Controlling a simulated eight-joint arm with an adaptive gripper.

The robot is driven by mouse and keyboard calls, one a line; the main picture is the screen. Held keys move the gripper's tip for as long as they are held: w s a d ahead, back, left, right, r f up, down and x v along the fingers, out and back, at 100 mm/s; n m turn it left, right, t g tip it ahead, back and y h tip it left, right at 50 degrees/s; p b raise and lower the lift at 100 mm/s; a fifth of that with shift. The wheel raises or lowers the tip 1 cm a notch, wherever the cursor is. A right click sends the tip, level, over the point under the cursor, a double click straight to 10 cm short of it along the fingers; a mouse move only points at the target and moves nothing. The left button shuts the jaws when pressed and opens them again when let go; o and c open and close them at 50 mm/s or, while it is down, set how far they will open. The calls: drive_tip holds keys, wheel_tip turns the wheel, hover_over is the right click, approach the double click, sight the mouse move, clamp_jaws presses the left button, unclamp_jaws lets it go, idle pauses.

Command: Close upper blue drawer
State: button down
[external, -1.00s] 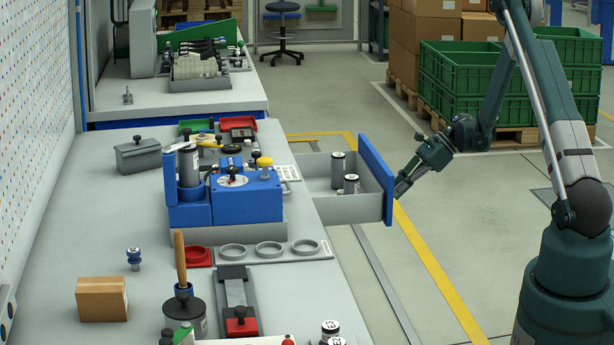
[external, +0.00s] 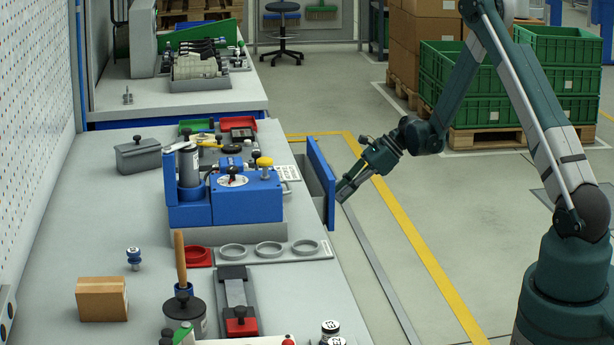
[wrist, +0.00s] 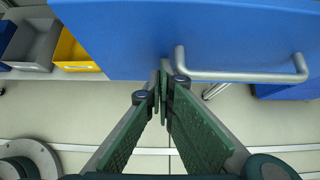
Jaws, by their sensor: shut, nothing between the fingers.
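The upper blue drawer (external: 320,183) sticks out a short way from the right side of the workbench in the external view. Its blue front also fills the top of the wrist view (wrist: 200,35), with a grey bar handle (wrist: 240,74) on it. My gripper (external: 342,197) is shut and empty, with its tips at the outer face of the drawer front. In the wrist view the closed fingertips (wrist: 165,72) are at the front's lower edge, just left of the handle. I cannot tell for certain whether they touch it. The drawer's contents are hidden.
The workbench (external: 60,230) holds a blue fixture (external: 245,200), a grey ring holder (external: 305,250) and a cardboard box (external: 102,299). Grey and yellow bins (wrist: 78,52) show left of the drawer front. The floor beside the bench is clear; green crates (external: 560,60) stand farther back.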

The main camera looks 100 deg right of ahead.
sight(321, 187)
drive_tip(key=w, duration=1.3)
drive_tip(key=shift+b, duration=0.3)
drive_tip(key=shift+w+r, duration=0.1)
drive_tip(key=shift+w, duration=0.2)
drive_tip(key=shift+w, duration=0.15)
drive_tip(key=shift+s, duration=0.35)
drive_tip(key=s, duration=0.4)
drive_tip(key=shift+s+r, duration=0.25)
drive_tip(key=shift+s, duration=0.1)
drive_tip(key=p+v, duration=0.1)
drive_tip(key=v, duration=0.8)
drive_tip(key=shift+p, duration=0.35)
drive_tip(key=shift+s, duration=0.15)
